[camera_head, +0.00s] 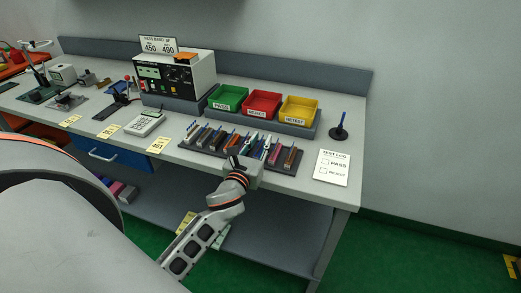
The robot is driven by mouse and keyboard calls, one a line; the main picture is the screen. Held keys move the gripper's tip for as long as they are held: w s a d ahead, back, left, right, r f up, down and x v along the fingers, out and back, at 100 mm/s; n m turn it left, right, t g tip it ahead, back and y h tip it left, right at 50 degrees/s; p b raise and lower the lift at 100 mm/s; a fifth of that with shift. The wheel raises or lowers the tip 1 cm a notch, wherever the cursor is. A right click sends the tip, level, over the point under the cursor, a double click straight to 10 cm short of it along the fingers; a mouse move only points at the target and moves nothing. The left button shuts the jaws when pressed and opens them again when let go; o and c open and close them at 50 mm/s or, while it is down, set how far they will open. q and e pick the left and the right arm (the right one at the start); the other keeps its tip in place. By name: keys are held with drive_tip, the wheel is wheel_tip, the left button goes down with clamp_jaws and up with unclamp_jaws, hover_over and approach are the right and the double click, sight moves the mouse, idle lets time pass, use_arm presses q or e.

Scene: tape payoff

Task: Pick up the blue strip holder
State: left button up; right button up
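A row of strip holders in several colours lies on a dark tray (296,170) near the front edge of the bench. A small bluish holder (192,134) is at the left end of the row, but the colours are hard to separate at this size. My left gripper (244,164) is over the front edge, at the right-middle part of the row, and hides parts of some holders. Its fingers are too small and overlapped to tell whether they are open or shut, or whether they touch a holder. My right gripper is not in view.
Behind the row are a green bin (228,97), a red bin (263,104) and a yellow bin (298,111). A test log sheet (332,168) and a pen stand (338,132) are at right. A tester box (178,75) stands behind. A lower shelf (278,238) is under the bench.

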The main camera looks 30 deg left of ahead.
use_arm(q)
clamp_jaws()
